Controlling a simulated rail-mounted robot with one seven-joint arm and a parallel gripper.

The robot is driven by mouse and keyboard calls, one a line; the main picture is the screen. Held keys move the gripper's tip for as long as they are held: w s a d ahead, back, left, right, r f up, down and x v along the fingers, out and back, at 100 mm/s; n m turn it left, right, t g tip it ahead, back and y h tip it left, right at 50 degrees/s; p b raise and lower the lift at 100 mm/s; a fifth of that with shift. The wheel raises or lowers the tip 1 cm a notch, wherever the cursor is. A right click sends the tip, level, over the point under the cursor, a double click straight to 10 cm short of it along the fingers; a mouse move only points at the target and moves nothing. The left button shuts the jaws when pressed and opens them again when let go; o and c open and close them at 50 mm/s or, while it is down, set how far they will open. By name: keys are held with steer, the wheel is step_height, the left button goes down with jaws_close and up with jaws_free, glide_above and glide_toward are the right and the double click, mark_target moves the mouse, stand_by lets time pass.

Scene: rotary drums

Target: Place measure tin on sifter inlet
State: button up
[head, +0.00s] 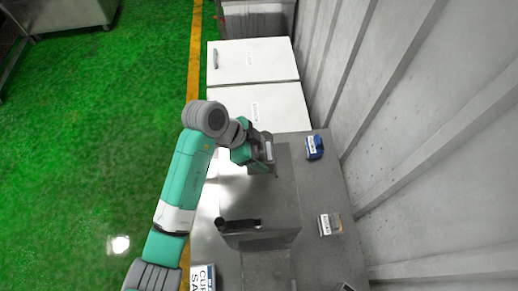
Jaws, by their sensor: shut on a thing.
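My gripper (270,160) is over the grey worktop, beside the top edge of a grey metal box-like unit (275,205). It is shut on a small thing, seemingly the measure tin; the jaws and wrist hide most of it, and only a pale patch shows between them. The grey unit has a black handle (240,224) across its lower left part and may be the sifter. I cannot make out its inlet. I cannot tell whether the held thing touches the unit.
A blue labelled container (314,147) and a grey labelled block (329,224) stand right of the unit, near the ribbed wall (400,150). White cabinets (250,62) stand beyond the worktop. A lettered sign (202,278) is at lower left. Green floor (90,130) lies open at left.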

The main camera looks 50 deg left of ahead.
steer(key=shift+f, duration=0.2)
steer(key=o, duration=1.3)
steer(key=shift+r, duration=0.15)
steer(key=b+v, duration=0.2)
steer(key=v, duration=1)
steer(key=shift+d, duration=0.1)
